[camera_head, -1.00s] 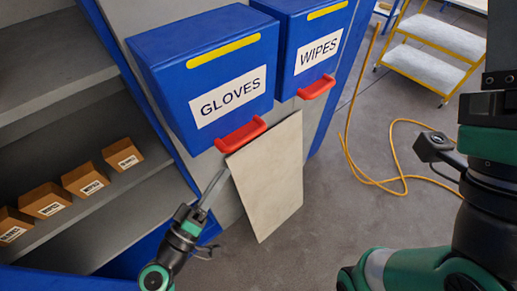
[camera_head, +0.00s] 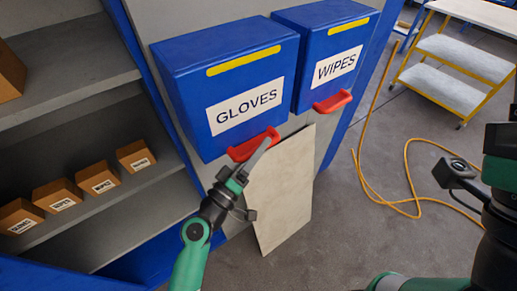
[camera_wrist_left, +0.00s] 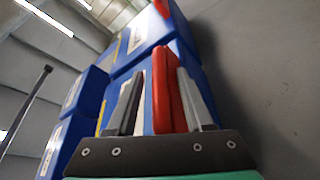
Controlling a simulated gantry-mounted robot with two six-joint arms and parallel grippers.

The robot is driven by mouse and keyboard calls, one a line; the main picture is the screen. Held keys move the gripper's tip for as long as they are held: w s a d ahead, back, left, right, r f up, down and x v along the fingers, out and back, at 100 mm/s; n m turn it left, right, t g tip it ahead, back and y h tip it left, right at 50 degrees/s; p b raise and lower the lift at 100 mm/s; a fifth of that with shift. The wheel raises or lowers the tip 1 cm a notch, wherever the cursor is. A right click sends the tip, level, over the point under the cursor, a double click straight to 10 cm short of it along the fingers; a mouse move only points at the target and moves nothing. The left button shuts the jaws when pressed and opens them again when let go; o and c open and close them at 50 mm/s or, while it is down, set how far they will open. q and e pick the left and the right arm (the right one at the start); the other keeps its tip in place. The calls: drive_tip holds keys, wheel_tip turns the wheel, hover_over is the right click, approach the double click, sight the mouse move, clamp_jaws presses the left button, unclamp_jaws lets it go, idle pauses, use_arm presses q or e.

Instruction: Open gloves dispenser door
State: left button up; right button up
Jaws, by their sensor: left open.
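The gloves dispenser (camera_head: 190,105) is a blue box labelled GLOVES in the head view, mounted on a grey panel with its door shut. Its red handle (camera_head: 243,150) sticks out at the lower front edge. My left gripper (camera_head: 262,148) is open at the right part of this handle. In the left wrist view the red handle (camera_wrist_left: 162,95) lies between the two spread fingers of the left gripper (camera_wrist_left: 160,105), closer to the right finger; contact cannot be told. My right arm shows at the right edge of the head view, but its gripper is not visible.
A blue WIPES dispenser (camera_head: 310,50) with its own red handle (camera_head: 332,102) is just right. A pale board (camera_head: 278,195) leans below the dispensers. Shelves with small brown boxes (camera_head: 97,178) stand left. A yellow hose (camera_head: 365,185) and cart (camera_head: 440,88) are right.

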use_arm(q)
clamp_jaws()
idle(1.4)
